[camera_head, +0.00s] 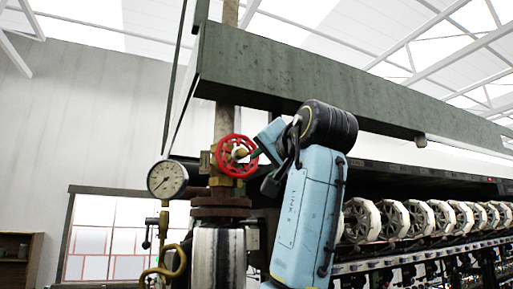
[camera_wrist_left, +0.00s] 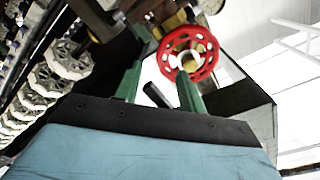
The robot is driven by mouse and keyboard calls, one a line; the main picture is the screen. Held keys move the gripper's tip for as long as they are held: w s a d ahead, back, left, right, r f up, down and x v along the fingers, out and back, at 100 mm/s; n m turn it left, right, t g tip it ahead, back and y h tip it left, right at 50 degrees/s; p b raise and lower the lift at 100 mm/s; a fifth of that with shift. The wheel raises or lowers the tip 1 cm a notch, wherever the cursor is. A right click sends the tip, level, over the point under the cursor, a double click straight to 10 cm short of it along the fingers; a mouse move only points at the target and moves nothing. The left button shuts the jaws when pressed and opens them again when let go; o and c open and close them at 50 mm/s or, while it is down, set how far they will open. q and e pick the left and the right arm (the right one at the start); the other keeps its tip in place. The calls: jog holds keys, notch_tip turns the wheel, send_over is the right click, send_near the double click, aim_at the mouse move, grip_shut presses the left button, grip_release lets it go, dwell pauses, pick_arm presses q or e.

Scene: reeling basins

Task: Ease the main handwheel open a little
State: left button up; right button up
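The red handwheel (camera_head: 222,144) with round holes sits on a brass valve on the vertical pipe, and it shows at upper right in the left wrist view (camera_wrist_left: 206,47). My left gripper (camera_head: 246,154) is at the wheel's right side in the head view. In the left wrist view its two green fingers (camera_wrist_left: 158,72) stand apart, with no object clearly held between them. The tip of one finger overlaps the lower part of the wheel; whether it touches cannot be told. My right gripper is not in view.
A round pressure gauge (camera_head: 167,180) stands left of the valve above a curved brass pipe (camera_head: 168,268). A grey-green beam (camera_head: 290,75) runs overhead. A row of white reels (camera_head: 395,217) lies to the right.

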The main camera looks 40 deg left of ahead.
aim_at(243, 152)
pick_arm(q)
jog(key=s+r+n, duration=0.1)
jog(key=s+r, duration=0.2)
jog(key=r, duration=0.1)
jog(key=shift+g+y, duration=0.3)
jog(key=shift+g, duration=0.1)
jog(key=p+x, duration=0.2)
jog(key=x, duration=0.5)
jog(key=shift+s+a+f, duration=0.1)
jog(key=shift+a+f, duration=0.05)
jog(key=shift+f, duration=0.05)
